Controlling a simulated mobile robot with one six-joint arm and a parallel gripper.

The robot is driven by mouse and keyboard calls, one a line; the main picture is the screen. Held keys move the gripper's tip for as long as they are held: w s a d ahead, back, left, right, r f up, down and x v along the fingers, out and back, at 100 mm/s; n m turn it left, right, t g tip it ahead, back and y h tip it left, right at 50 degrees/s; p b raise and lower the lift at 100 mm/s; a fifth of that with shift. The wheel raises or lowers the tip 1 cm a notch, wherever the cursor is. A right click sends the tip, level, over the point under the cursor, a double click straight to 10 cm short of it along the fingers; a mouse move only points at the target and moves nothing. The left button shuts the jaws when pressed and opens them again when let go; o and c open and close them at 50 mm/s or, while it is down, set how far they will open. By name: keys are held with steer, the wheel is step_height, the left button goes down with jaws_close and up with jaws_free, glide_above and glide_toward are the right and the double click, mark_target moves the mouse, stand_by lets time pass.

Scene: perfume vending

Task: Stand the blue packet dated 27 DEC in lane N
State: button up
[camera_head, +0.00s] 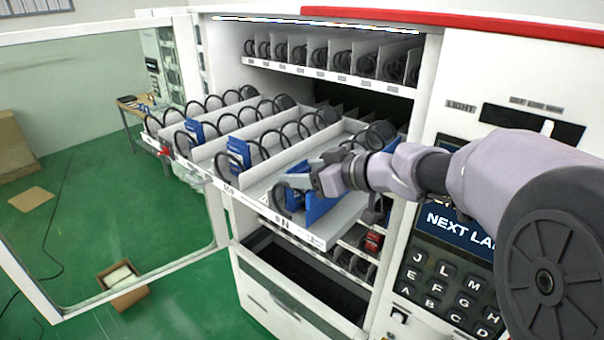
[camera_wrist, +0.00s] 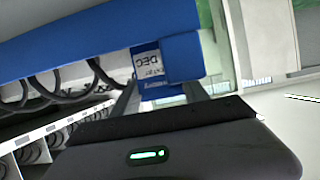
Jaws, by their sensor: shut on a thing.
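The blue packet (camera_head: 320,206) is in my gripper (camera_head: 318,182), at the front end of lane N of the pulled-out tray. The lane's label N (camera_head: 285,224) shows on the tray's front edge. The packet looks roughly upright, beside the lane's front coil; I cannot tell whether its base touches the lane floor. In the wrist view the packet (camera_wrist: 182,62) sits between my two fingers (camera_wrist: 162,92). Its white date label (camera_wrist: 149,62) reads DEC; the day number is not legible. My gripper is shut on the packet.
Lanes to the left hold black coils, with blue packets in two of them (camera_head: 195,131) (camera_head: 239,152). Low white dividers separate the lanes. An upper shelf (camera_head: 330,76) is above the tray. A keypad panel (camera_head: 448,270) is at right, and the open glass door (camera_head: 110,170) at left.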

steer(key=shift+s+d+r, duration=0.1)
steer(key=shift+s+d, duration=0.2)
steer(key=o, duration=1.2)
steer(key=shift+o, duration=1)
steer(key=shift+w+a+f, duration=0.15)
steer(key=shift+w+f, duration=0.05)
steer(key=shift+s, duration=0.15)
